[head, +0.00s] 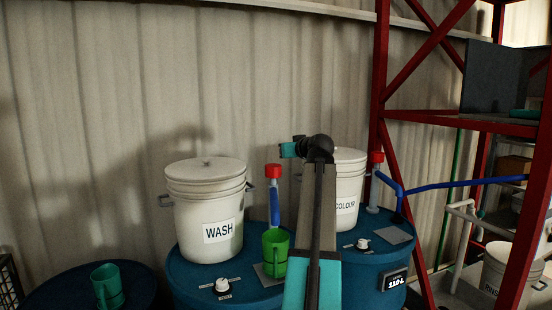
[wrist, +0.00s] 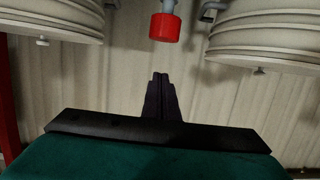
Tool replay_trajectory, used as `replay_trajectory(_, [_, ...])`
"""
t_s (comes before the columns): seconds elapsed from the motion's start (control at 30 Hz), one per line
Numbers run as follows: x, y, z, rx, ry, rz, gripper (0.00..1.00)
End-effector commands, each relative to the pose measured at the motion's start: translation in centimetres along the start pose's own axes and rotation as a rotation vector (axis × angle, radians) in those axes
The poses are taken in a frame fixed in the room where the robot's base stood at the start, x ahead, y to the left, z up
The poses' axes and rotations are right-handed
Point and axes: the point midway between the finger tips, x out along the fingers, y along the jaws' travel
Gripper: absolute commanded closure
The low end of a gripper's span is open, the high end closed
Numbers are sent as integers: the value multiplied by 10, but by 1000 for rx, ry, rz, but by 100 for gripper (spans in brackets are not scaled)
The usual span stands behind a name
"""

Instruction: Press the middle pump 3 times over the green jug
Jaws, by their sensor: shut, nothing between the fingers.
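A red-capped pump with a blue body (head: 275,205) stands upright between the white WASH bucket (head: 188,222) and the white COLOUR bucket (head: 346,212). The bright green jug (head: 275,262) stands in front of it on the blue drum top, partly covering its base. A second red-capped pump (head: 376,158) stands farther right. In the wrist view, which is upside down, a red pump cap (wrist: 165,27) lies beyond the fingertips, between two bucket lids. My gripper (wrist: 160,76) is shut and empty, apart from that cap. Its fingers are not clear in the head view.
A darker green jug (head: 107,287) stands on another drum at the lower left. A red steel rack (head: 382,70) and a blue pipe (head: 465,184) are at the right. The corrugated wall (head: 100,100) is close behind the buckets. White valves (head: 222,285) stick up from the drum tops.

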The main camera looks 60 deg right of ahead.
Motion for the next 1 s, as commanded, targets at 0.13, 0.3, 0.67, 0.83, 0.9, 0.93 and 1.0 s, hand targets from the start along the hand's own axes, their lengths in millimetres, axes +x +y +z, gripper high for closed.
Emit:
replay_trajectory(0.13, [0, 0, -4, 0, -1, -1, 100])
replay_trajectory(0.3, [0, 0, -3, 0, -1, -1, 100])
replay_trajectory(0.67, [8, 0, -4, 0, -1, -2, 100])
replay_trajectory(0.83, [24, -1, -5, 1, -2, -3, 100])
replay_trajectory(0.9, [33, -1, -6, 1, -2, -3, 100])
replay_trajectory(0.93, [37, -1, -6, 1, -2, -3, 100])
replay_trajectory(1.0, [47, 0, -6, 1, -2, -3, 100])
